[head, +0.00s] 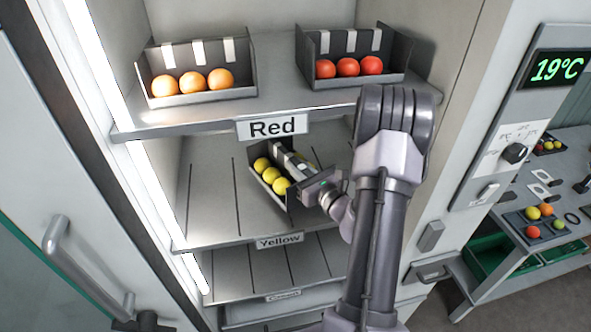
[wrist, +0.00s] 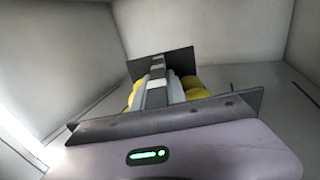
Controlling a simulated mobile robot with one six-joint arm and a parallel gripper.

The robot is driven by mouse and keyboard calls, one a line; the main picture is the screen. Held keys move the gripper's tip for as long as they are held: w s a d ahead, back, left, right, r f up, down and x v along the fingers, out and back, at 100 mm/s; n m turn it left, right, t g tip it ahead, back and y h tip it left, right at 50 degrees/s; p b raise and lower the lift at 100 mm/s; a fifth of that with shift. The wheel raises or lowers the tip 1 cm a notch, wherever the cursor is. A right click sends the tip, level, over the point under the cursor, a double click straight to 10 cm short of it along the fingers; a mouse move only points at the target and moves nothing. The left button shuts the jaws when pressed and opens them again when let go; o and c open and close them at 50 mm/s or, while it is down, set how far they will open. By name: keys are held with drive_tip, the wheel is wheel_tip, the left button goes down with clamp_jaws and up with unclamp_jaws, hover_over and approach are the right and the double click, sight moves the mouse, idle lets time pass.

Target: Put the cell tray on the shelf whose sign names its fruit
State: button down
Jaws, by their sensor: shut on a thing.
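The cell tray (head: 284,156) holds yellow fruit (head: 271,175) and is inside the cabinet, over the middle shelf (head: 212,195). The sign on that shelf's front edge reads Yellow (head: 279,240). My gripper (head: 318,186) is shut on the near end of the tray, which sits at an angle to the shelf's dark lines. I cannot tell whether the tray touches the shelf. In the wrist view the tray (wrist: 155,92) stretches ahead, with yellow fruit on both sides of its middle strip. The fingertips are hidden there. A sign reading Red (head: 272,127) hangs on the upper shelf.
The upper shelf (head: 200,117) bears a tray of orange fruit (head: 193,82) and a tray of red fruit (head: 348,67). A lower shelf (head: 240,275) has a sign too small to read. The middle shelf is bare left of the tray. An open door (head: 60,220) stands at left.

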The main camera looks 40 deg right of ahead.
drive_tip(key=shift+w+d, duration=1.05)
drive_tip(key=shift+w, duration=0.05)
drive_tip(key=f, duration=0.3)
drive_tip(key=shift+w+d+f, duration=0.15)
drive_tip(key=shift+w+f, duration=0.05)
drive_tip(key=shift+f, duration=0.2)
drive_tip(key=shift+f+b, duration=0.2)
drive_tip(key=shift+b, duration=0.25)
drive_tip(key=c, duration=1.3)
unclamp_jaws()
drive_tip(key=shift+r, duration=0.1)
